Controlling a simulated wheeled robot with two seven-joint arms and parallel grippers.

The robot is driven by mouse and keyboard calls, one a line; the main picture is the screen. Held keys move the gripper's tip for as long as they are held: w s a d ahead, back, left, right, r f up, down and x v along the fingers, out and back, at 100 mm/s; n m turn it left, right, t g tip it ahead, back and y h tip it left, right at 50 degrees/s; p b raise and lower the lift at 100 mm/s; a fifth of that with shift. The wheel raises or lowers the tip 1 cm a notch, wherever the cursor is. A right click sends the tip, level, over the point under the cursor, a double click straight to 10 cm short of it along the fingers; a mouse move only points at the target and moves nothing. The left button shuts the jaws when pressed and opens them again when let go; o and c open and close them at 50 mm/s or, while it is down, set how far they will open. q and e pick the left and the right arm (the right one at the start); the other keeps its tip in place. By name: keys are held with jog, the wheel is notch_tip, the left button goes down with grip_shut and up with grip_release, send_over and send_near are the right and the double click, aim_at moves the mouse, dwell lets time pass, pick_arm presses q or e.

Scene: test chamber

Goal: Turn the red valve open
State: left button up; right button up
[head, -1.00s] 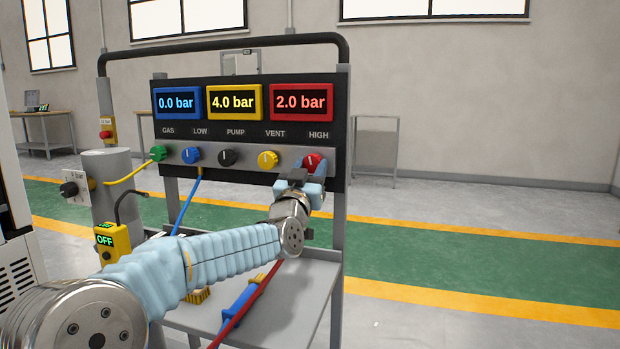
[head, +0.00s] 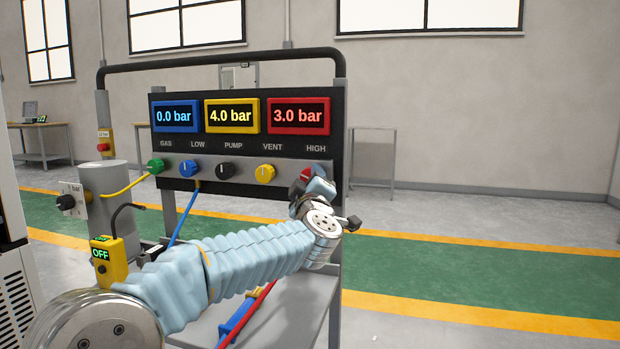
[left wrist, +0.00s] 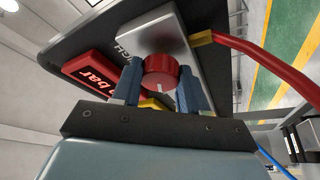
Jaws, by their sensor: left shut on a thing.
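The red valve (head: 307,174) is the rightmost knob on the panel, under the label HIGH. It also shows in the left wrist view (left wrist: 160,72), with a pale pointer mark on its face. My left gripper (head: 316,182) is at the red valve with its wrist rolled over. In the left wrist view its blue fingers (left wrist: 156,90) stand on either side of the knob, shut on it. The red display (head: 298,116) reads 3.0 bar. My right gripper is not in view.
Green (head: 156,166), blue (head: 189,168), black (head: 225,170) and yellow (head: 265,173) knobs sit in a row to the left. A yellow box reading OFF (head: 108,261) hangs at the left. A red hose (left wrist: 270,55) runs from the panel near the valve.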

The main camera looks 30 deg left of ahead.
pick_arm(q)
jog(key=shift+r+n+g+p, duration=0.1)
jog(key=shift+n+g+p, duration=0.35)
jog(key=shift+n, duration=0.75)
jog(key=shift+r+n+g+p, duration=0.1)
jog(key=shift+n+g+p, duration=0.35)
jog(key=shift+n, duration=0.75)
jog(key=shift+f, duration=0.1)
jog(key=o, duration=1.1)
jog(key=shift+c, duration=0.2)
jog(key=b+v, duration=0.1)
jog(key=v, duration=1.2)
jog(key=shift+s+d, duration=0.25)
jog(key=shift+s, duration=0.05)
